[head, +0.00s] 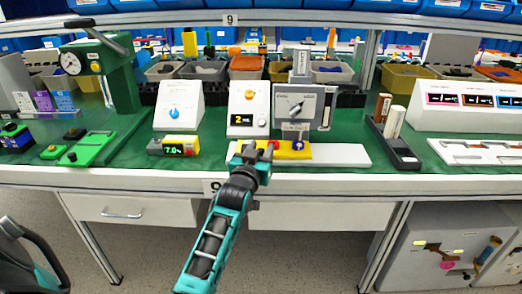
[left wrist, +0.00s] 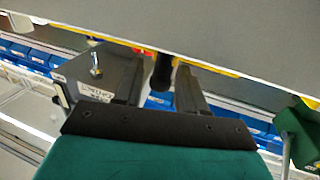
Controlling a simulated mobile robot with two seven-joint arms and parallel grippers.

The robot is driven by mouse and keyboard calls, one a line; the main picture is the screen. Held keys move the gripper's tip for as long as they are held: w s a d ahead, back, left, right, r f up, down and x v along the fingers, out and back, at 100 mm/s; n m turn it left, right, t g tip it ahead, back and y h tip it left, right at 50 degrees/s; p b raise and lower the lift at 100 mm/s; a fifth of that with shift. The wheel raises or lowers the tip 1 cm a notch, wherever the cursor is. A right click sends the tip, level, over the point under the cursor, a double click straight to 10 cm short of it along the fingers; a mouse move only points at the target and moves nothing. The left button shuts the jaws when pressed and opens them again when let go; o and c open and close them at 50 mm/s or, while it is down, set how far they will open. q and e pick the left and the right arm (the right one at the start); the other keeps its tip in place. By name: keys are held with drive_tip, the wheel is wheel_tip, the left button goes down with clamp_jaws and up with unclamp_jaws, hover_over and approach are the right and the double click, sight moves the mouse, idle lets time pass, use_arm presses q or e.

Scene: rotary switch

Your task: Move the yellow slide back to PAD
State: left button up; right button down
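The yellow slide (head: 292,151) lies flat on the white rail (head: 340,154) at the bench's front edge, below the grey rotary switch box (head: 303,108). A sign with small lettering (head: 295,127) hangs over it; I cannot make out a PAD mark. A small red knob (head: 271,145) shows by my left gripper (head: 254,150), which is at the slide's left end and hides part of it. In the left wrist view, the fingers (left wrist: 162,90) stand apart with a dark post (left wrist: 162,70) between them; contact is unclear. My right gripper is not in view.
A white box with a display (head: 247,108) and one with a blue knob (head: 178,105) stand behind. Room is free in front of the bench.

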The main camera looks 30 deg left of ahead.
use_arm(q)
clamp_jaws()
